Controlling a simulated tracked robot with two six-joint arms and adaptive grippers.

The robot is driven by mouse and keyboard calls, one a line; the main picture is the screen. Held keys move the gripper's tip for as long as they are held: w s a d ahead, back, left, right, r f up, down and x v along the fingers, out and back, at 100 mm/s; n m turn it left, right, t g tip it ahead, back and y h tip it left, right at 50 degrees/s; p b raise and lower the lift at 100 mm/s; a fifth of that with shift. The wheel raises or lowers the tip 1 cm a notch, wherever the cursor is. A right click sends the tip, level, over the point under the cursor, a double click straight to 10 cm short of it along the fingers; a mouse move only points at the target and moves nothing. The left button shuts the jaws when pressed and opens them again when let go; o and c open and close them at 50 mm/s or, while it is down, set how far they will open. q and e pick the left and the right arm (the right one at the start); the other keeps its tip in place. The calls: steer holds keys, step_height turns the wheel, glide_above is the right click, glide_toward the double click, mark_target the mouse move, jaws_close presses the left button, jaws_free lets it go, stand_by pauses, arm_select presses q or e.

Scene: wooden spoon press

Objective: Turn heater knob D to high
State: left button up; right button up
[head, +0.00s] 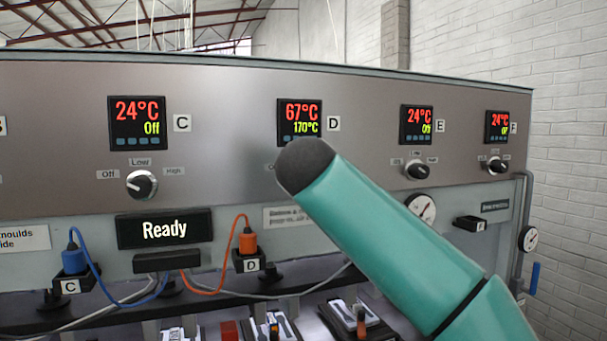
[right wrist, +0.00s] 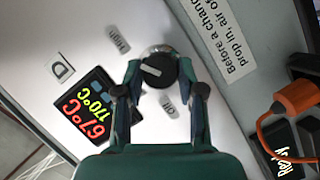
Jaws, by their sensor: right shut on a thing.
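Heater knob D (right wrist: 152,62) is a dark round knob with a pale pointer mark, seen in the right wrist view. My right gripper (right wrist: 159,72) is shut on it, one finger on each side. The High label (right wrist: 118,40) is at its upper left and another small label (right wrist: 168,107) is below it. Display D (head: 299,122) reads 67°C in red and 170°C in green. In the head view my teal right arm hides the knob and the gripper. My left gripper is in neither view.
Display C (head: 137,123) reads 24°C and Off, above knob C (head: 142,185). Knobs E (head: 417,171) and F (head: 497,165) are to the right. An orange plug (head: 248,243) with its cable and a Ready sign (head: 165,230) are below the panel.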

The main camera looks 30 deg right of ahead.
steer(key=shift+f, duration=0.4)
steer(key=o, duration=1.1)
steer(key=shift+d+r, duration=0.1)
steer(key=shift+o, duration=0.2)
steer(key=shift+s+r, duration=0.1)
steer(key=shift+r, duration=0.05)
steer(key=v, duration=1.1)
steer(key=shift+s+a, duration=0.3)
